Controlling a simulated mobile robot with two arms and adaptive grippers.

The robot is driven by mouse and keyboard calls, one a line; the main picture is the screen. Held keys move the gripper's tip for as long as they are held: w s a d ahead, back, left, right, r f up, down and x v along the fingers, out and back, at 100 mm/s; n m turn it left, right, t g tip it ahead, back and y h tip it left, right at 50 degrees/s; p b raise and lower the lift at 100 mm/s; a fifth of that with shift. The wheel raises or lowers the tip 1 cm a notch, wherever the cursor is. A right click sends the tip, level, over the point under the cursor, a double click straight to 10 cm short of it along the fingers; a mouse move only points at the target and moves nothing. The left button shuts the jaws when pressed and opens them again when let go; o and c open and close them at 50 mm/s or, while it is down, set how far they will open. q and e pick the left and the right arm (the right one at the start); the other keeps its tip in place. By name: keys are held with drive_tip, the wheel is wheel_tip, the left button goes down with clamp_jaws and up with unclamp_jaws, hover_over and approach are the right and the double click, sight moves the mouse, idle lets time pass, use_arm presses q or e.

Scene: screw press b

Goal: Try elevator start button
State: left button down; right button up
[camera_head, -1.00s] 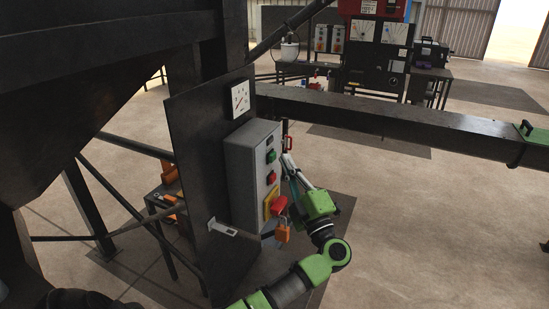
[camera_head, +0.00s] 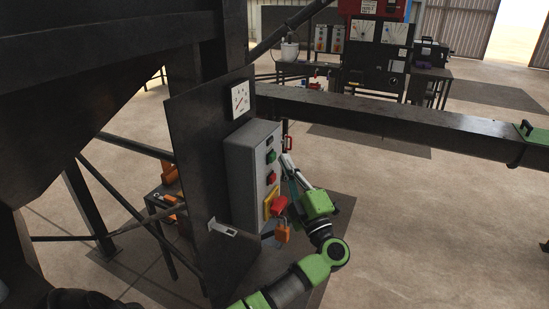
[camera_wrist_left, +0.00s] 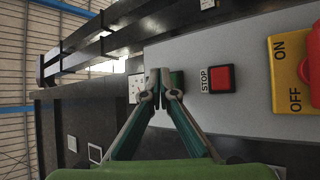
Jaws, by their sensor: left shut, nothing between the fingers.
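The grey control box (camera_head: 240,185) is mounted on a dark panel. Its side face has a green button (camera_head: 271,156), taken as the start button, above a red stop button (camera_head: 272,178). The red button also shows in the left wrist view (camera_wrist_left: 221,79), labelled STOP. My left gripper (camera_head: 287,160) is shut and empty, its tips close to the box face at about the green button's height. In the left wrist view the shut fingertips (camera_wrist_left: 165,77) cover the green button's area; I cannot tell whether they touch it. My right gripper is not in view.
Below the buttons, a red rotary switch (camera_head: 279,204) on a yellow plate carries an orange padlock (camera_head: 283,233), close to my left wrist. A gauge (camera_head: 240,99) sits above the box. A dark beam (camera_head: 390,122) runs behind. The floor at right is clear.

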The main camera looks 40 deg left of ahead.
use_arm(q)
drive_tip(key=shift+s+a, duration=0.1)
drive_tip(key=shift+a, duration=0.15)
drive_tip(key=shift+s+a, duration=0.1)
drive_tip(key=shift+a, duration=0.35)
idle(0.6)
drive_tip(key=shift+d, duration=0.15)
idle(0.3)
drive_tip(key=shift+d, duration=0.7)
drive_tip(key=shift+w, duration=0.2)
drive_tip(key=shift+w+d+b, duration=0.15)
drive_tip(key=shift+w+d, duration=0.05)
drive_tip(key=shift+d, duration=0.6)
drive_tip(key=shift+w+d+b, duration=0.15)
drive_tip(key=shift+d+b, duration=0.05)
drive_tip(key=shift+d, duration=0.65)
drive_tip(key=shift+w+d+b, duration=0.15)
drive_tip(key=shift+w+d, duration=0.05)
drive_tip(key=shift+d, duration=0.6)
